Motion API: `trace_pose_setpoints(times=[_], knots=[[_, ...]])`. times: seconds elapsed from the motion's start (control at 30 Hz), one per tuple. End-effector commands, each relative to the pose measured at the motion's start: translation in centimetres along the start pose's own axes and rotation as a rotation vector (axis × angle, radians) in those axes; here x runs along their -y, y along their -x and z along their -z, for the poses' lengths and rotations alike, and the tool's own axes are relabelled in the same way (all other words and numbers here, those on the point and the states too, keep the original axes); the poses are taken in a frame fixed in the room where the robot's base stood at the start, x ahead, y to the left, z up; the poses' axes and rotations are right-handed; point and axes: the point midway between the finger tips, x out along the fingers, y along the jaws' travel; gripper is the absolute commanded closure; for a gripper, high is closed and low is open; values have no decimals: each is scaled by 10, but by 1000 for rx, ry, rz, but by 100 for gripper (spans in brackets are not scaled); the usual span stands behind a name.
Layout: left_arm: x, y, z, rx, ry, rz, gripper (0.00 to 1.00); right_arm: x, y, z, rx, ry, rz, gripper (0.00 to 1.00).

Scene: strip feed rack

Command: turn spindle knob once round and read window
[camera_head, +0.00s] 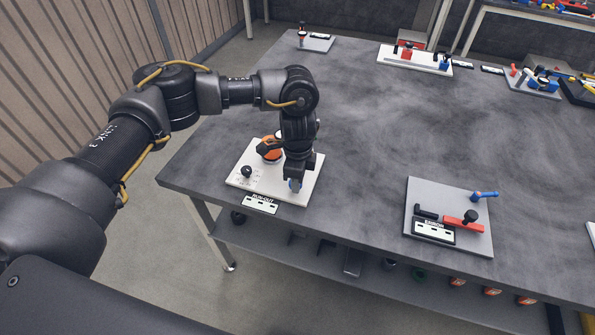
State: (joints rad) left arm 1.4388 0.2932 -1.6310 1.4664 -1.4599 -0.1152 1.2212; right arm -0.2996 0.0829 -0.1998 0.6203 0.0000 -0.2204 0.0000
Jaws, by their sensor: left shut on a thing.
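A white plate (309,190) with a label reading RUN-OUT (261,204) lies at the near left corner of the table. An orange and black round part (270,148) and a small black ball knob (247,171) stand on it. My left gripper (295,181) points down over the plate's right part, shut on what seems to be the spindle knob. I cannot make out a reading window. My right gripper is not in view.
A grey plate (470,240) with a red lever and a blue handle lies to the right. Other fixture plates (415,58) stand along the table's far side. The middle of the grey table (370,130) is clear. A lower shelf holds small items.

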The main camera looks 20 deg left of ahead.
Motion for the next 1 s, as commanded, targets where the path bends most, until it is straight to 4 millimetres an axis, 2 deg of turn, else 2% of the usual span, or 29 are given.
trace_pose_setpoints(times=[0.03,0.3,0.97,1.0], knots=[[1,5,0,-1,33,1,90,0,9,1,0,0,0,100],[2,3,0,-1,164,2,90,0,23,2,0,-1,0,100],[2,1,0,-1,218,3,90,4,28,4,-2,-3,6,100],[2,1,0,-1,218,3,65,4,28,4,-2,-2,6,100]])
